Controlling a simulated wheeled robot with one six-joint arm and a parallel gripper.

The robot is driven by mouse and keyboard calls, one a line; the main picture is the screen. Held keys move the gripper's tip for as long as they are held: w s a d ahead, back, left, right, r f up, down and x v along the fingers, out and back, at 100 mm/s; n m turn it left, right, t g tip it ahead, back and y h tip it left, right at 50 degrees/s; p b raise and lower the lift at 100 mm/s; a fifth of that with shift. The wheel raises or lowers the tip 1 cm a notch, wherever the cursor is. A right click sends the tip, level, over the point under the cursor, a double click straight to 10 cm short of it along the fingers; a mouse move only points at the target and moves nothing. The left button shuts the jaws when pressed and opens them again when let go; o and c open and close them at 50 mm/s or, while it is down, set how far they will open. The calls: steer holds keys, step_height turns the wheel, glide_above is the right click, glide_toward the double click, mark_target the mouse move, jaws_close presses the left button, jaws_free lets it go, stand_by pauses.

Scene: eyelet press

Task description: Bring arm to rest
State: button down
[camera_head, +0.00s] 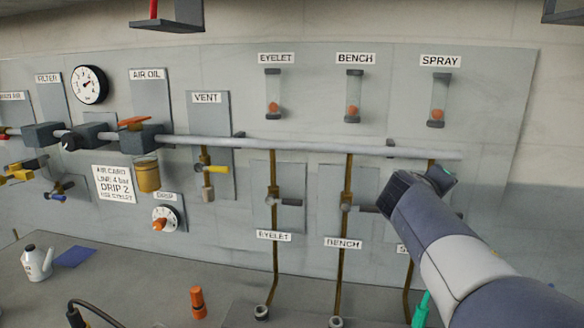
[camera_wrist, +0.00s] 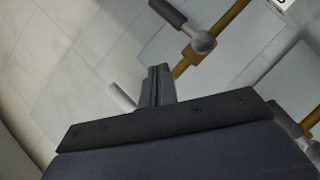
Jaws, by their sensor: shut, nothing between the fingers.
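My arm reaches in from the lower right in the head view, its end raised in front of the panel (camera_head: 503,110) by the spray line. My gripper shows in the wrist view (camera_wrist: 157,76) with its two dark fingers together and nothing between them. In the head view the fingertips cannot be made out behind the wrist. In the wrist view a brass pipe (camera_wrist: 232,18) with a round valve body (camera_wrist: 202,42) and a dark-handled lever (camera_wrist: 168,13) lies beyond the fingers, apart from them. I cannot tell which line that valve is on.
The eyelet valve lever (camera_head: 291,202) and the bench pipe (camera_head: 347,250) are left of my arm. Below stand an orange bottle (camera_head: 198,303), a green item (camera_head: 421,310) and an oil can (camera_head: 37,264) on the bench.

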steer(key=shift+w+a+f+n+t+h+b, duration=0.15)
steer(key=shift+a+n+t+h, duration=0.15)
steer(key=shift+a+n+h, duration=0.35)
steer(key=shift+w+a+f+n+t+h+b, duration=0.15)
steer(key=shift+a+n+t+h, duration=0.25)
steer(key=shift+n, duration=0.5)
steer(key=shift+w+a+f+n+t+h, duration=0.1)
steer(key=shift+a+f+n+t+h, duration=0.1)
steer(key=shift+a+n+h, duration=0.45)
steer(key=shift+s, duration=0.1)
